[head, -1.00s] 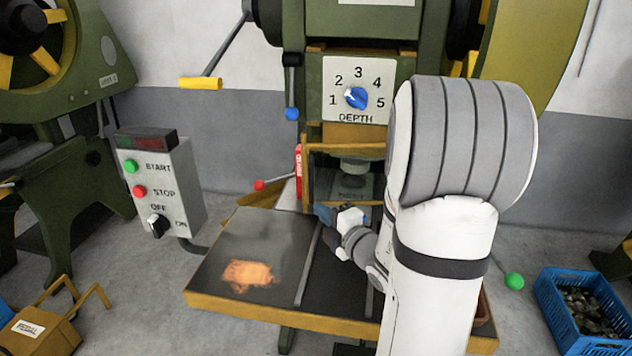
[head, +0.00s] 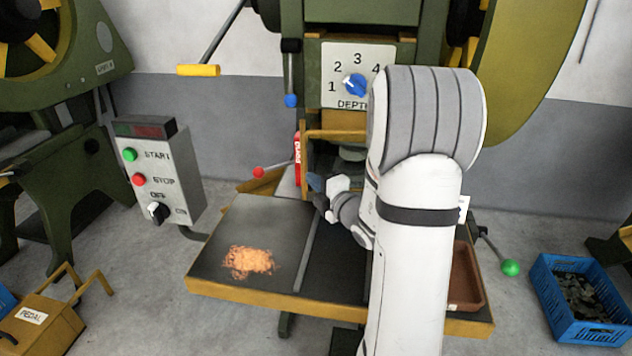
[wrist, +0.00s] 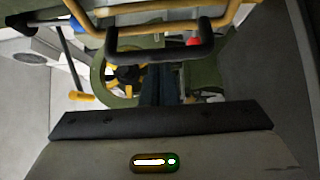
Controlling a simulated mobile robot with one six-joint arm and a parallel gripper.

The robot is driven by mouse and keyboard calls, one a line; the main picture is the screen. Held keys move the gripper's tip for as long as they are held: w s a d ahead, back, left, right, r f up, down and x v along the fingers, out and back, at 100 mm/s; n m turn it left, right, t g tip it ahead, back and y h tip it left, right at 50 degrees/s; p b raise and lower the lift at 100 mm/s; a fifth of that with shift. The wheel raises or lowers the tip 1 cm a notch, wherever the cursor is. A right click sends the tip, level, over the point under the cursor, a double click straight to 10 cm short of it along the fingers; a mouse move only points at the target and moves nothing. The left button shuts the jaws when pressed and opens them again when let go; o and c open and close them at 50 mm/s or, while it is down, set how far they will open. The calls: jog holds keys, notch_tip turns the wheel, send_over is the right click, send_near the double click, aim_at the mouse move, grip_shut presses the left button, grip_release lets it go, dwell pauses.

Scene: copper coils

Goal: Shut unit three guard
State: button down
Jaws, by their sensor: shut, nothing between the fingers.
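A yellow guard frame (head: 350,134) stands at the front of the green press (head: 360,30), around the tool opening, with its right side hidden behind my arm. In the wrist view yellow bars (wrist: 150,29) cross the top, with a black U-shaped handle (wrist: 160,50) in front of them. My gripper (head: 316,190) is at the lower left of the guard in the head view. Its dark fingers (wrist: 160,88) are together and empty, just below the handle in the wrist picture. I cannot tell whether they touch it. No unit number is readable.
The press table (head: 225,285) holds copper scraps (head: 248,262) and a brown tray (head: 467,280). A red-knobbed lever (head: 259,172) is left of the guard, a green-knobbed one (head: 510,268) right. A control box (head: 165,180) stands left; a blue crate (head: 585,305) is on the floor.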

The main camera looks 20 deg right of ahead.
aim_at(309, 169)
jog(key=w, duration=0.2)
jog(key=w+p, duration=0.1)
jog(key=w, duration=0.2)
jog(key=shift+w+d, duration=0.35)
